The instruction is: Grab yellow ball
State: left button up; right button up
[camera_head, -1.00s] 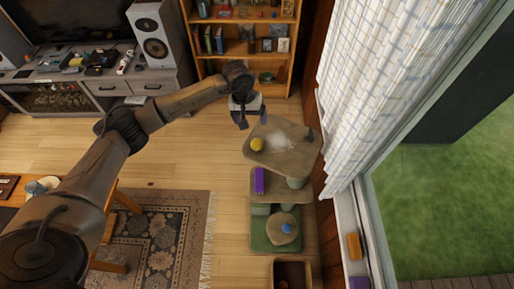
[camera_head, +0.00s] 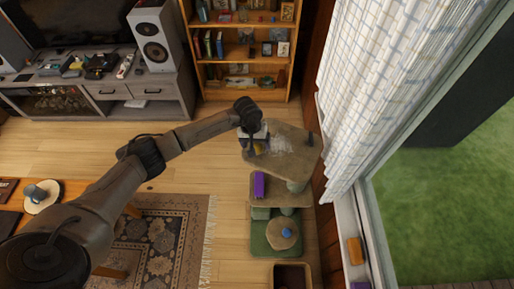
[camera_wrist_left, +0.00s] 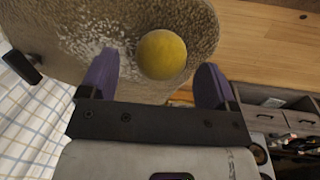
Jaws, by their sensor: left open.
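The yellow ball (camera_wrist_left: 162,55) rests on the top platform (camera_wrist_left: 45,22) of a cat tree, in the left wrist view. In the head view the ball (camera_head: 261,150) is mostly hidden under my left gripper (camera_head: 253,146). The top platform (camera_head: 292,163) also shows there, beige with a pale worn patch. In the left wrist view my left gripper (camera_wrist_left: 158,85) is open, with its two purple fingers apart. The ball appears between and just beyond the fingertips, nearer the right finger. I cannot tell whether it touches them. My right gripper is not in view.
A purple block (camera_head: 258,186) lies on the middle shelf of the cat tree, and a blue ball (camera_head: 287,232) on the lower platform. The window curtain (camera_head: 365,80) hangs close on the right. A bookshelf (camera_head: 243,58) stands behind.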

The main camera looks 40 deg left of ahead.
pick_arm(q)
jog(key=shift+d+f, duration=0.1)
jog(key=shift+f, duration=0.9)
jog(key=shift+c, duration=0.3)
jog(key=c, duration=0.9)
jog(key=shift+c, duration=0.2)
jog(key=shift+r, duration=0.15)
